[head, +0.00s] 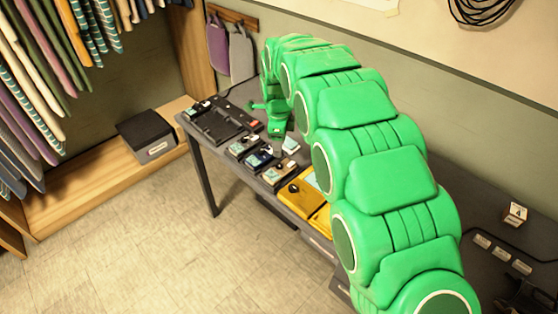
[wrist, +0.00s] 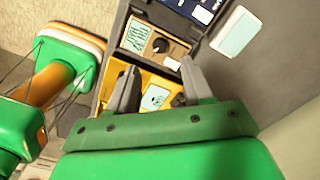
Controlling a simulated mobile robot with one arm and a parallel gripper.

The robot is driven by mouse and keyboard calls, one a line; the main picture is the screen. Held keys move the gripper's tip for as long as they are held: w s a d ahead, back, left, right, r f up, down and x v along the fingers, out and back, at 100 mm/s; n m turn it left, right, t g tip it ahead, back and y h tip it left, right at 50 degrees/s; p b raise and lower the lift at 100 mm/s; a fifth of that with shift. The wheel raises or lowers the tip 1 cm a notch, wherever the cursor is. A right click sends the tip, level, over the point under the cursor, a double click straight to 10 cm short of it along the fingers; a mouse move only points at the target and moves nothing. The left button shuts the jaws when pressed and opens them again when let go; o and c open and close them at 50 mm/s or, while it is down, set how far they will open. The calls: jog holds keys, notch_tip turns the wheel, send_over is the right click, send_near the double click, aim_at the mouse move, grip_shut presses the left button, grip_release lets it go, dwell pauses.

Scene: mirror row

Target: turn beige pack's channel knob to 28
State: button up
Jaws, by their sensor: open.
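The beige pack (wrist: 172,62) lies ahead of my fingertips in the wrist view, with a black round knob (wrist: 160,45) on its face and a pale label (wrist: 136,36) beside it. The knob's setting is too small to read. In the head view a beige pack (head: 279,175) sits in the row on the dark table. My gripper (wrist: 160,66) is open, its two grey fingers apart and empty. The knob shows between and beyond the fingertips, with no visible contact. In the head view, the green arm arches over the table and its end hangs near the back of the row.
A yellow box (wrist: 148,82) lies beneath my fingers, next to the beige pack. A dark blue pack (wrist: 196,10) is on its other side. A pale card (wrist: 236,32) lies to the right. A dark tray (head: 215,126) stands at the table's far end. The floor at left is clear.

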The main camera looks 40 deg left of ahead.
aim_at(279, 164)
jog(key=shift+f, duration=3.85)
grip_shut()
